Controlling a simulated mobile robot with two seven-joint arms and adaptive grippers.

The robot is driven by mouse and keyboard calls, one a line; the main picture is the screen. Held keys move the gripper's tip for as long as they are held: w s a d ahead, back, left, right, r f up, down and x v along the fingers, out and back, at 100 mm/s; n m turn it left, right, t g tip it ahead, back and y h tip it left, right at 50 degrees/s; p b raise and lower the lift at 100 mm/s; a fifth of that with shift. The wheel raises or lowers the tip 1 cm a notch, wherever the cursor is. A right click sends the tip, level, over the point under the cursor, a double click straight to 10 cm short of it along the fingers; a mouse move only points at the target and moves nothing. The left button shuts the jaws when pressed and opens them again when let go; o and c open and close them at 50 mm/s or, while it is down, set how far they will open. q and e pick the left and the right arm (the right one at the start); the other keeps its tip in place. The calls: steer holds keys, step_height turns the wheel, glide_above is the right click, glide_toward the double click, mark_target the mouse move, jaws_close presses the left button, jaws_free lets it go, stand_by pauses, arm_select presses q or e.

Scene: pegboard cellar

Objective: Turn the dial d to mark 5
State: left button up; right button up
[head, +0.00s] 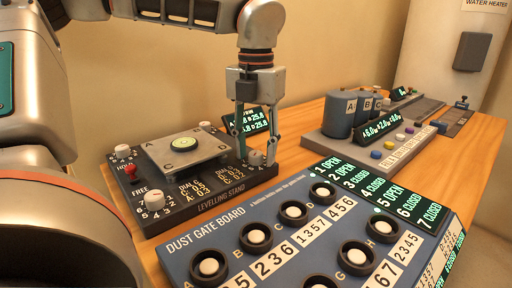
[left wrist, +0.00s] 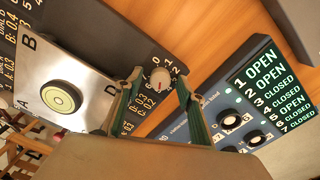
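The levelling stand (head: 205,205) is a dark box with a silver tilting plate (head: 150,150) and a round green level (head: 184,144) on top. A pale knob (head: 256,158) stands at its right corner, and in the left wrist view this knob (left wrist: 160,78) sits beside the plate corner marked D, with small numbers around it. The pointer's exact mark is too small to read. My left gripper (head: 255,157) points down over this knob, its two green-grey fingers apart on either side of it. I cannot tell whether they touch it. My right gripper is not in view.
Other white knobs (head: 154,200) and a red switch (head: 130,170) are on the stand. A blue dust gate board (head: 215,240) lies close in front, right of the stand. A small lit display (head: 258,122) stands behind my gripper. Grey canisters (head: 338,117) on another console are at the back right.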

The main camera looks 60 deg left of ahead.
mark_target(256, 153)
arm_select(q)
steer(key=shift+r, duration=0.2)
step_height(256, 153, up, 12)
steer(key=shift+f, duration=0.15)
stand_by(0.5)
stand_by(0.4)
